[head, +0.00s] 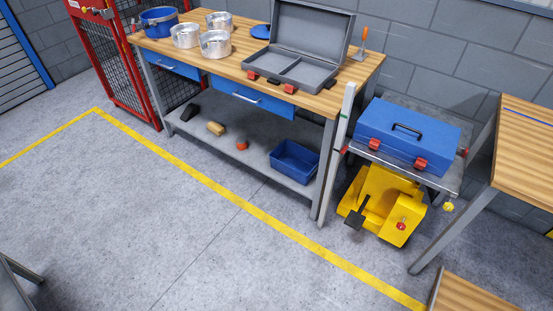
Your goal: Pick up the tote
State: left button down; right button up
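An open blue bin, which looks like the tote (289,172), sits upright on the grey lower shelf (225,155) of the workbench, at its right end. It appears empty, though part of its floor is hidden. The bench top is above it and a bench leg stands just to its right. A closed blue case (405,132) with a dark handle and red latches lies on a grey cart to the right. Neither of my grippers is in view.
The wooden bench top (330,100) carries an open grey case (305,45), metal pots and a blue bucket (158,20). A yellow machine (385,203) stands under the cart. A red mesh cage (115,60) is at the left. The floor in front is clear.

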aim_at(298, 164)
jog(key=i+j+u, duration=0.25)
jog(key=u, duration=0.15)
jog(key=i+u, duration=0.35)
jog(key=i, duration=0.15)
jog(key=i+u, duration=0.4)
jog(key=i+l+u, duration=0.1)
jog(key=i+u, duration=0.3)
jog(key=i+j, duration=0.1)
jog(key=i, duration=0.4)
jog(key=i+j+z, duration=0.1)
jog(key=i, duration=0.4)
